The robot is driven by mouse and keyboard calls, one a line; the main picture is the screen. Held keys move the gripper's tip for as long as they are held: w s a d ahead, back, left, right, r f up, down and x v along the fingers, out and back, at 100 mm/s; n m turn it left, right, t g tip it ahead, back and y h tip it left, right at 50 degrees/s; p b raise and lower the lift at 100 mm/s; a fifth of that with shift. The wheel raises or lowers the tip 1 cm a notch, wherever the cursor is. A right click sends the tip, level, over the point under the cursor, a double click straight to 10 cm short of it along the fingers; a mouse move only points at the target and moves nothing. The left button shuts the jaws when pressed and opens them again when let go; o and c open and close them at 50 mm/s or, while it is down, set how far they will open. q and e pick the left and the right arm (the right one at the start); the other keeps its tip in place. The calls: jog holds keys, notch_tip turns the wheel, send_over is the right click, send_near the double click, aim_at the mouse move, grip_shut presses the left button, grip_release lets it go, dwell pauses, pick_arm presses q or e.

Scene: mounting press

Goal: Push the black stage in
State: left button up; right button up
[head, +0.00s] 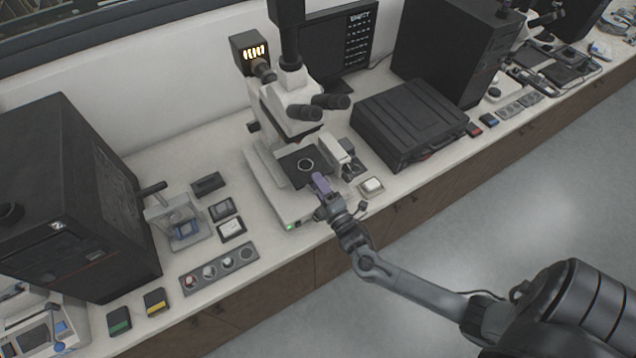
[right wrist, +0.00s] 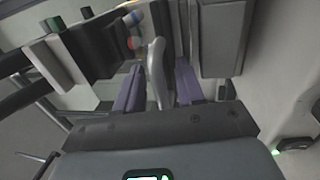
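The black stage (head: 292,176) is a dark flat plate with a round ring in its middle, on the white microscope (head: 291,108) in the head view. My right gripper (head: 319,181), with purple fingers, is at the stage's front right edge. Whether it touches the stage cannot be told. In the right wrist view the two purple fingers (right wrist: 158,86) stand apart, with a grey rounded piece (right wrist: 156,66) showing between them and no clear grip on it. The stage is not clearly identifiable in that view. My left gripper is not in view.
A black case (head: 408,120) lies right of the microscope, and a small white-topped box (head: 371,187) is close to my right gripper. A grey holder with round wells (head: 219,268) and small dark trays lie to the left. The bench front edge runs below my gripper.

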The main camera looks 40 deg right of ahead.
jog(key=b+v, duration=0.1)
jog(key=v, duration=0.9)
jog(key=shift+s, duration=0.15)
